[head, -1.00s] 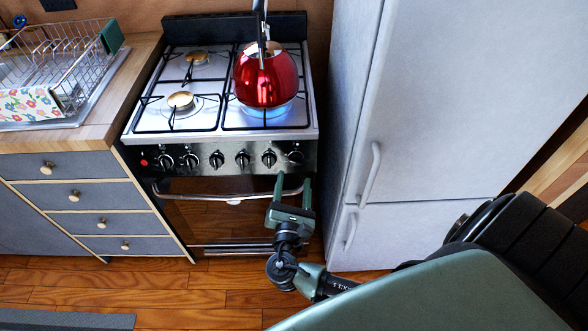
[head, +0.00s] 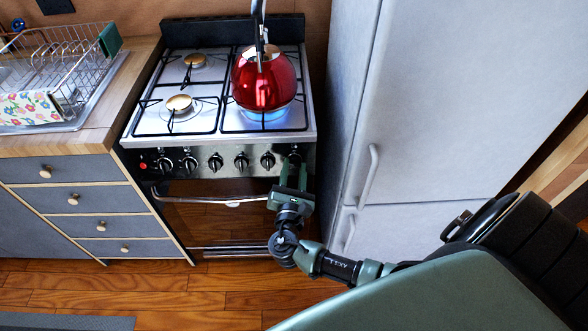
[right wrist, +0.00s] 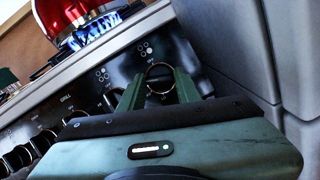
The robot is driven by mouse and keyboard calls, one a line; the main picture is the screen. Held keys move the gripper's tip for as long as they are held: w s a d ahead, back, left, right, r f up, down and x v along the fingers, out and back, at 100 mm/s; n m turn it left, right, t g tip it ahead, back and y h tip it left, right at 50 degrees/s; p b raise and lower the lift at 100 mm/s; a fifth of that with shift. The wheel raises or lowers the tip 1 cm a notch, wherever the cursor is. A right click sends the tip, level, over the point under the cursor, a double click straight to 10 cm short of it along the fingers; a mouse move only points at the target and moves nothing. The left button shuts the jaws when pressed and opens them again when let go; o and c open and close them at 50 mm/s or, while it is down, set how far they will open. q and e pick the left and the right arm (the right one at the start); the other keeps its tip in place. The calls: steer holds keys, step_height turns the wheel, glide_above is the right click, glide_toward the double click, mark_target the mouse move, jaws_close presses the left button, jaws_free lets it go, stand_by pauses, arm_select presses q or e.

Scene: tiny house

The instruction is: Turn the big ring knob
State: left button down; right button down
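The stove (head: 215,140) has a row of several black knobs along its front panel. The rightmost knob (head: 294,156) is partly hidden by my right gripper (head: 292,168), which reaches up to it from below. In the right wrist view, this knob (right wrist: 160,77) shows as a round ring-edged knob between my right gripper's (right wrist: 159,84) two green fingertips. The fingers are apart, one on each side; whether they touch it I cannot tell. My left gripper is not in view.
A red kettle (head: 262,80) stands on the front right burner, over a lit blue flame (head: 266,114). The oven handle (head: 215,200) runs below the knobs, close to my right gripper. The fridge (head: 400,130) stands close on the right.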

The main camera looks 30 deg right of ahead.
steer(key=shift+m, duration=0.3)
steer(key=m+g+h+b, duration=0.1)
steer(key=m, duration=0.2)
steer(key=shift+a, duration=0.1)
steer(key=m+g+b, duration=0.1)
steer(key=m, duration=0.3)
steer(key=shift+w+g, duration=0.1)
steer(key=shift+g, duration=0.3)
steer(key=m+g, duration=0.1)
steer(key=m, duration=0.3)
steer(key=shift+r, duration=0.2)
steer(key=shift+w+r+m+g, duration=0.1)
steer(key=shift+m+g, duration=0.6)
steer(key=shift+m, duration=1.3)
steer(key=shift+y, duration=0.3)
steer(key=c, duration=1)
jaws_free()
steer(key=shift+a, duration=0.1)
